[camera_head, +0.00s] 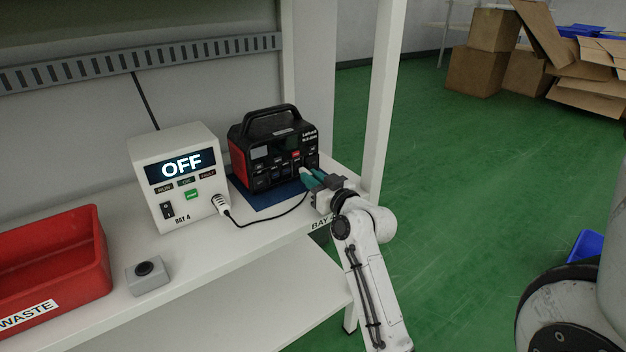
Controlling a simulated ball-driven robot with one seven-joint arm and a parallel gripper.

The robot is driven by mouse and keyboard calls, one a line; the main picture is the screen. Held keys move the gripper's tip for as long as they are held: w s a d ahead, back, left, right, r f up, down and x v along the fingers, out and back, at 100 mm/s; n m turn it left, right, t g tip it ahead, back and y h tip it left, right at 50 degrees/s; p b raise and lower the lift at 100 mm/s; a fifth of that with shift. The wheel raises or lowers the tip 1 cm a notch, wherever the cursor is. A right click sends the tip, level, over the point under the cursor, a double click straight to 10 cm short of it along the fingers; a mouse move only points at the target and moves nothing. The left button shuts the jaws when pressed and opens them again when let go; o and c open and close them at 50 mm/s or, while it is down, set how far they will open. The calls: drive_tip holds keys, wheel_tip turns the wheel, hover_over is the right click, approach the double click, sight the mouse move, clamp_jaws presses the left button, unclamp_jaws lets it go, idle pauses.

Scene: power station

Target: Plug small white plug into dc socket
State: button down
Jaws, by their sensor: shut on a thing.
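The black and red power station (280,135) stands on a blue mat on the white bench, its front panel facing me. My gripper (308,178) is at the lower right of that panel, with teal fingers shut on the small white plug (302,171). Only a little of the plug shows between the fingers and the panel. I cannot tell whether it is inside a socket or just in front of one. The dc socket cannot be made out here. A black cable (262,221) runs from near my gripper to a white connector (221,203) on the white box.
The white box (172,140) reads OFF and stands left of the power station. A grey button box (148,275) and a red waste bin (90,275) are further left. A white bench post (383,90) rises close right of my gripper. Cardboard boxes (485,70) lie far back.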

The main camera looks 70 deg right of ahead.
drive_tip(key=shift+w+d, duration=0.2)
drive_tip(key=shift+w, duration=0.05)
drive_tip(key=shift+w+d, duration=0.15)
drive_tip(key=shift+w, duration=0.1)
drive_tip(key=shift+w+d, duration=0.1)
drive_tip(key=shift+w, duration=0.05)
idle(0.8)
drive_tip(key=c, duration=1)
unclamp_jaws()
drive_tip(key=v, duration=1)
drive_tip(key=shift+s, duration=0.35)
